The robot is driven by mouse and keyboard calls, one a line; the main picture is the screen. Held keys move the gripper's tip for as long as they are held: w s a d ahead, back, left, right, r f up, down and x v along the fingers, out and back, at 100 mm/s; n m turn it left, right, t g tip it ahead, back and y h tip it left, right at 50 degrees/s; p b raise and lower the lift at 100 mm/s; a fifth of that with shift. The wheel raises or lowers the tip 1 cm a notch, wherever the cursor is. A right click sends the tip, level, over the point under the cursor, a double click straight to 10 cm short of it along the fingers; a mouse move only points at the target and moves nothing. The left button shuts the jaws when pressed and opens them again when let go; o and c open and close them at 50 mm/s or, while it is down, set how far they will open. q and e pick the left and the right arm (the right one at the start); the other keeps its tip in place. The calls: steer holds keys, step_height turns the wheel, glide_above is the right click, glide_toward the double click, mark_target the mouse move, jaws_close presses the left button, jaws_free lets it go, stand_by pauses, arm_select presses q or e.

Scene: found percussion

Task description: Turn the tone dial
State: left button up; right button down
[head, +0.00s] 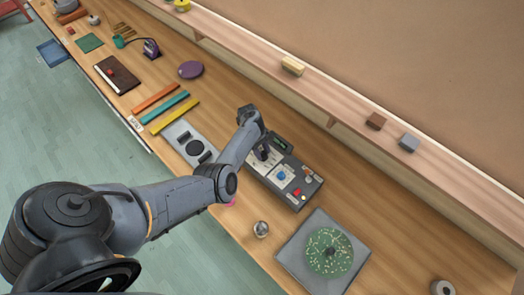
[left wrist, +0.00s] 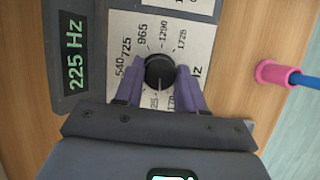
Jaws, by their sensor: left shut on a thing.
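The black tone dial (left wrist: 158,70) sits on a pale plate (left wrist: 195,35) printed with numbers such as 540, 725, 965, 1290 and 1725. Its white pointer line points down in the left wrist view. A dark display (left wrist: 76,62) beside it reads 225 Hz in green. My left gripper (left wrist: 159,78) is shut on the dial, one purple finger on each side. In the head view my left gripper (head: 262,153) is over the grey control box (head: 302,190), and hides the dial there. The lower numbers are partly hidden by the fingers. My right gripper is not in view.
The box also has a blue knob (head: 282,176) and a red button (head: 296,192). A grey pad with a green disc (head: 325,255) and a metal ball (head: 261,229) are nearby. Coloured bars (head: 175,117) lie left. A raised shelf (head: 340,100) runs behind.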

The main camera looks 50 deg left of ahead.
arm_select(q)
steer(key=shift+m, duration=0.5)
steer(key=o, duration=1)
steer(key=v, duration=1)
steer(key=shift+w+a+r+p, duration=0.15)
steer(key=shift+w+r+p, duration=0.05)
steer(key=shift+r+p, duration=0.2)
